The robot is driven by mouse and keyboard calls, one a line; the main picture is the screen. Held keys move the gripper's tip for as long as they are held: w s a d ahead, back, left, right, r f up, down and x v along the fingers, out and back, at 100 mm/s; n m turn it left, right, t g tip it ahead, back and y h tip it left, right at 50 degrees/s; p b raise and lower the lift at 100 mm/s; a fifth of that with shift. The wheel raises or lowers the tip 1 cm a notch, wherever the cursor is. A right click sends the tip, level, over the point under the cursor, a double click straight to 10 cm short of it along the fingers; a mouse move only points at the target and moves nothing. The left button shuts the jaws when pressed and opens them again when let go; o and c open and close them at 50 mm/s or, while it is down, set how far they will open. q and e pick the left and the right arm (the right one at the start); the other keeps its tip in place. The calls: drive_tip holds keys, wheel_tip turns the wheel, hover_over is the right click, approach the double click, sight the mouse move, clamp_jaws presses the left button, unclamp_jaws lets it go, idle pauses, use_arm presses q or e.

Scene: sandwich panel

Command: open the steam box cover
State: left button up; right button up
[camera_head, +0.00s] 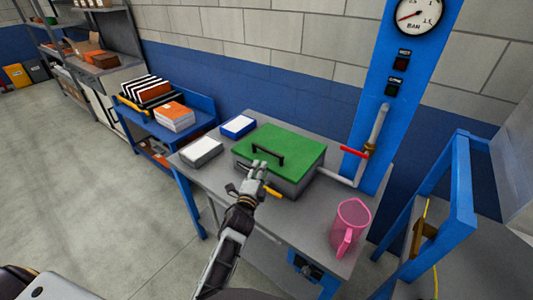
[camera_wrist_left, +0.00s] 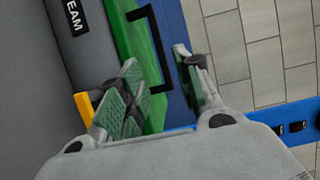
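The steam box (camera_head: 280,184) is a grey box on the grey table with a flat green cover (camera_head: 295,145) lying shut on it. A black bar handle (camera_head: 268,160) stands on the cover. A yellow-orange tab (camera_head: 272,192) sticks out at the box's front. My left gripper (camera_head: 258,168) is at the front edge of the cover, close to the handle. In the left wrist view its fingers (camera_wrist_left: 165,92) are spread, with the black handle (camera_wrist_left: 153,45) beyond and between them. Whether they touch it cannot be told. My right gripper is not in view.
A grey-white box (camera_head: 201,152) and a blue-white box (camera_head: 239,127) lie left of the steam box. A pink jug (camera_head: 350,222) stands at the right front. A pipe with a red valve handle (camera_head: 354,152) rises behind right. A blue frame (camera_head: 460,185) stands at the right.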

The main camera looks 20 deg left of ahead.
sight(267, 152)
use_arm(q)
drive_tip(key=shift+w+a, duration=0.2)
drive_tip(key=shift+w, duration=3.8)
drive_tip(key=shift+w+p, duration=0.3)
drive_tip(key=shift+w, duration=1.1)
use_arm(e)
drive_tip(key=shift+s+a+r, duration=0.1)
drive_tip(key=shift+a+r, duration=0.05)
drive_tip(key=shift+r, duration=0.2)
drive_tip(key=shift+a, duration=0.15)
